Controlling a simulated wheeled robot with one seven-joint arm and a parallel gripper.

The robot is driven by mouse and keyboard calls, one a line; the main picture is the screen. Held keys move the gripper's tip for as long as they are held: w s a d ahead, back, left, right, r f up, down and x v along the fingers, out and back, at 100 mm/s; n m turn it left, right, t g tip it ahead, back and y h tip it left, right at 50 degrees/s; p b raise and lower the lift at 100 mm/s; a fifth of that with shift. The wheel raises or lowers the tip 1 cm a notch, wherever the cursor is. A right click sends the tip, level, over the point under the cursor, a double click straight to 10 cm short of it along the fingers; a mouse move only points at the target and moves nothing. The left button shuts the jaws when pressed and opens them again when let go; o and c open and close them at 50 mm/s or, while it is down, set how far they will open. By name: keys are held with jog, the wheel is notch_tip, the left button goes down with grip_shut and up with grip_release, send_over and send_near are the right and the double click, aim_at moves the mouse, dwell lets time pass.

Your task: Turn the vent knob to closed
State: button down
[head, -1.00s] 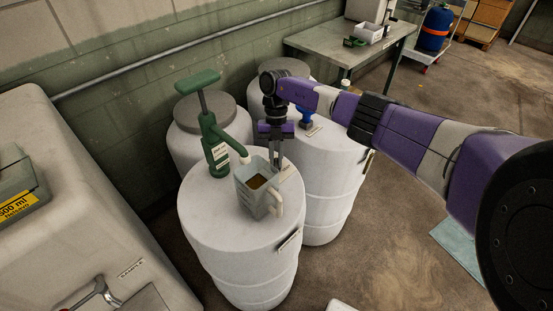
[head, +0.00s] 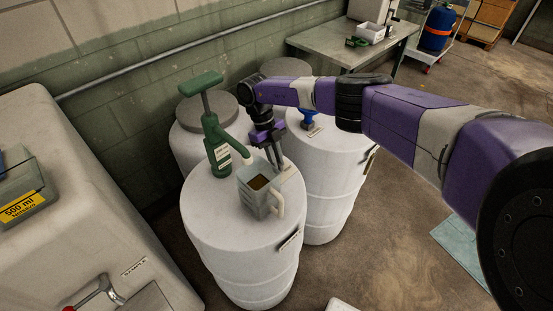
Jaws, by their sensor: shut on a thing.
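My gripper (head: 275,165) reaches down to the top of the front white drum (head: 215,205), just behind the jug and beside a small pale label (head: 290,173). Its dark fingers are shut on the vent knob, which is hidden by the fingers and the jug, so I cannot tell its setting. The gripper is tilted, with its wrist up and to the left of the fingertips. A grey measuring jug (head: 256,195) with brown contents stands upright on the drum, close in front of the fingers.
A green hand pump (head: 215,140) stands on the same drum, its spout by the jug. Other white drums stand behind; one (head: 325,160) bears a blue fitting (head: 308,118). A large pale tank (head: 80,180) is at left, a workbench (head: 350,50) at the back.

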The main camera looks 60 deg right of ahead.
jog(key=shift+n, duration=0.3)
jog(key=c, duration=1.4)
grip_release()
jog(key=shift+c, duration=0.2)
jog(key=shift+r, duration=0.1)
jog(key=a+b+v, duration=0.1)
jog(key=v, duration=0.6)
jog(key=shift+d+r+b, duration=0.35)
jog(key=shift+d, duration=0.1)
